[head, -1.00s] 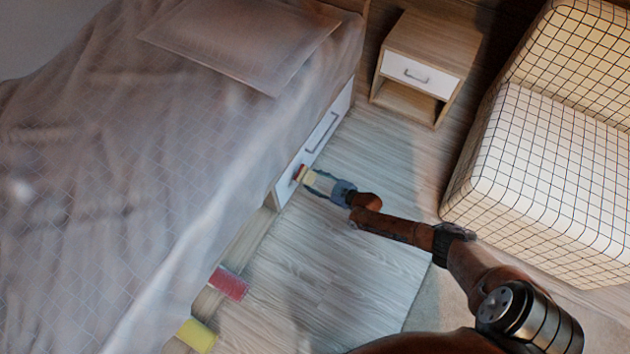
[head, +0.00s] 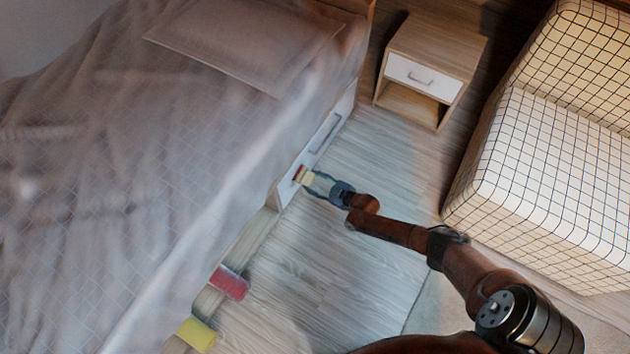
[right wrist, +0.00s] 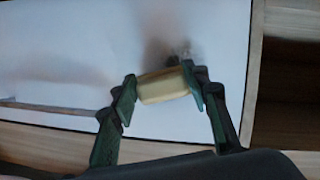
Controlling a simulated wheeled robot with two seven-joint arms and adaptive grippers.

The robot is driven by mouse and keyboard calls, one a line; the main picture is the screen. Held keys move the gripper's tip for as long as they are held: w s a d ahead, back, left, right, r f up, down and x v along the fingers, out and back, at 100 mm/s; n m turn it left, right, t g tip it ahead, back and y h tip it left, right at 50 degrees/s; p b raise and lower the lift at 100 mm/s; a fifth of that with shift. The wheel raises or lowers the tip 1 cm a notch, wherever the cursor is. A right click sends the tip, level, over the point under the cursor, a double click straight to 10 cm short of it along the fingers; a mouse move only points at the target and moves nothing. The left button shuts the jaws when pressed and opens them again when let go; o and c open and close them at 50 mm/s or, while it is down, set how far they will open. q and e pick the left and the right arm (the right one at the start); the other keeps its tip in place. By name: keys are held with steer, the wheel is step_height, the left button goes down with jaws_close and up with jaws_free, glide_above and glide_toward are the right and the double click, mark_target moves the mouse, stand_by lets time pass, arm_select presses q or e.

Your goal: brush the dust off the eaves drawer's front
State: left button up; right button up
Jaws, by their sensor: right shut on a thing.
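The eaves drawer's white front (head: 313,155) is set in the bed's side, with a long grey handle (head: 324,132). In the right wrist view the white front (right wrist: 90,40) fills most of the picture, with a dark grey smudge (right wrist: 172,42) and a fainter one farther left. My right gripper (head: 308,181) is shut on a brush with a pale yellow block (head: 303,176) and a reddish edge. The brush block (right wrist: 163,85) is between the fingertips, at the front just below the dark smudge. Whether its bristles touch is hidden. My left gripper is out of view.
A red block (head: 230,282) and a yellow block (head: 197,334) lie in the open space along the bed's side. A nightstand (head: 430,65) stands at the back and a checked sofa (head: 550,170) at right. The floor between is clear.

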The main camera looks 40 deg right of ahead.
steer(key=shift+s+a+r+p, duration=0.15)
steer(key=shift+s+a+p, duration=0.1)
steer(key=shift+a, duration=0.3)
steer(key=shift+s+a+r+p, duration=0.15)
steer(key=shift+a+p, duration=0.1)
steer(key=shift+a, duration=0.3)
steer(key=shift+s+a+f, duration=0.7)
steer(key=shift+a+f, duration=0.6)
steer(key=shift+a, duration=0.9)
steer(key=d, duration=0.1)
steer(key=w+d+b, duration=0.1)
steer(key=d, duration=0.2)
steer(key=shift+w+d+r, duration=0.15)
steer(key=shift+w+r, duration=0.15)
steer(key=shift+w, duration=0.1)
steer(key=shift+w+d, duration=0.2)
steer(key=shift+d, duration=0.5)
steer(key=shift+w+d, duration=0.2)
steer(key=shift+d, duration=0.45)
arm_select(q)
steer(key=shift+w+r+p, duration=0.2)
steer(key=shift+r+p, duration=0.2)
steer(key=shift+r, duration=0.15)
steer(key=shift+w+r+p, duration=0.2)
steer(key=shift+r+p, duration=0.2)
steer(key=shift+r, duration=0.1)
arm_select(e)
steer(key=s+a+f, duration=0.2)
steer(key=a, duration=0.5)
steer(key=shift+s, duration=0.15)
